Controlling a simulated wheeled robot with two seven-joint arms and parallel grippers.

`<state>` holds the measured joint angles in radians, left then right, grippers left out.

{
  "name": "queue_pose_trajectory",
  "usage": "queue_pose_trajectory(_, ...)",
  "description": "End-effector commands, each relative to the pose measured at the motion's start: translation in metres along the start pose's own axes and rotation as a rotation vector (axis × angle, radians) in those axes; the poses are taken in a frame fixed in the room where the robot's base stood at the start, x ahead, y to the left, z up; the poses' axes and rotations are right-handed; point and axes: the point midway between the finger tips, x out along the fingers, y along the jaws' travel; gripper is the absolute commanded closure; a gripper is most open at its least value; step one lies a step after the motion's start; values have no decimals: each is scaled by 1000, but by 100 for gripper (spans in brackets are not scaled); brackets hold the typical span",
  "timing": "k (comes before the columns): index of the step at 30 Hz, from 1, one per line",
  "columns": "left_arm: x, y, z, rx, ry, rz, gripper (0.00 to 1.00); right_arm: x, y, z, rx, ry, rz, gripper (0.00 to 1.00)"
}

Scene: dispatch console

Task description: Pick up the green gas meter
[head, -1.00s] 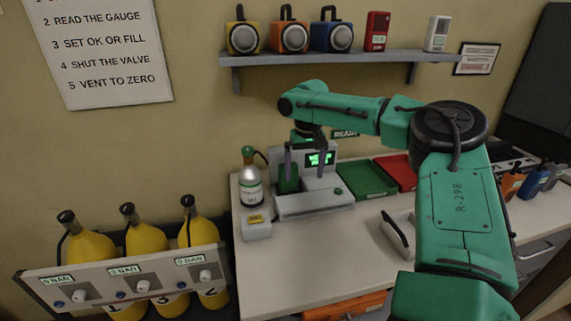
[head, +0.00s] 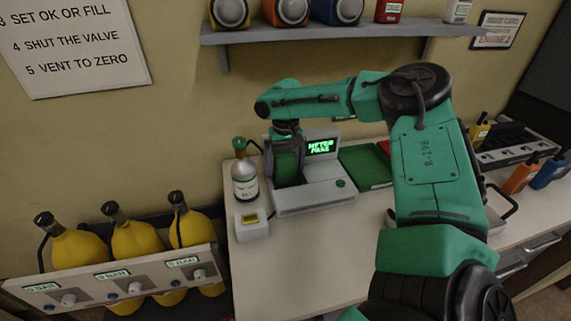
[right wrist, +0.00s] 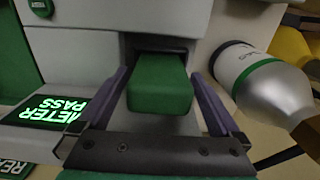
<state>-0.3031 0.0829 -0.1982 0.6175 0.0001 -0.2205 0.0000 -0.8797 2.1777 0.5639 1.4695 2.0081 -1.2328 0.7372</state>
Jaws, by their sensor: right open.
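The green gas meter (right wrist: 160,86) stands in the slot of the grey test station (head: 318,196), seen close in the right wrist view. My right gripper (right wrist: 161,78) is open, with one finger on each side of the meter and a gap visible beside it. In the head view the right gripper (head: 288,165) reaches down over the station's slot and mostly hides the meter. The station's screen (head: 321,147) reads METER PASS. My left gripper is not in view.
A gas bottle (head: 245,186) with a green top stands just left of the slot; it also shows in the right wrist view (right wrist: 262,82). A green tray (head: 366,165) lies right of the station. Orange (head: 521,176) and blue (head: 549,172) meters stand at the far right. The front desk is clear.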

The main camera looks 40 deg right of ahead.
Motion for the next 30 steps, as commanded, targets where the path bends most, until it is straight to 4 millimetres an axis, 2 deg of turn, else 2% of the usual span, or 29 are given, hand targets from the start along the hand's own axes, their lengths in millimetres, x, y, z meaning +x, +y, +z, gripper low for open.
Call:
queue_pose_trajectory(5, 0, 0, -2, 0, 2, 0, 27, 2, 0, 0, 0, 1, -1, 0)
queue_pose_trajectory(6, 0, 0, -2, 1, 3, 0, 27, 2, 0, 0, 0, 1, -1, 8)
queue_pose_trajectory(8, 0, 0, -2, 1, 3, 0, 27, 2, 0, 0, 0, 1, -1, 31)
queue_pose_trajectory(12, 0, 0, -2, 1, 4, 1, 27, 2, 0, 0, 0, 1, -1, 84)
queue_pose_trajectory(14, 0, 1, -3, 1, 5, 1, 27, 1, 0, 0, 0, 2, -1, 100)
queue_pose_trajectory(20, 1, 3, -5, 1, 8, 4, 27, 1, 0, 0, 0, 2, -1, 100)
queue_pose_trajectory(25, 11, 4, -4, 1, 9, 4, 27, -4, -1, 3, 0, 5, -3, 100)
queue_pose_trajectory(30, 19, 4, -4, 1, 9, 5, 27, -35, -1, 2, 1, 7, -3, 100)
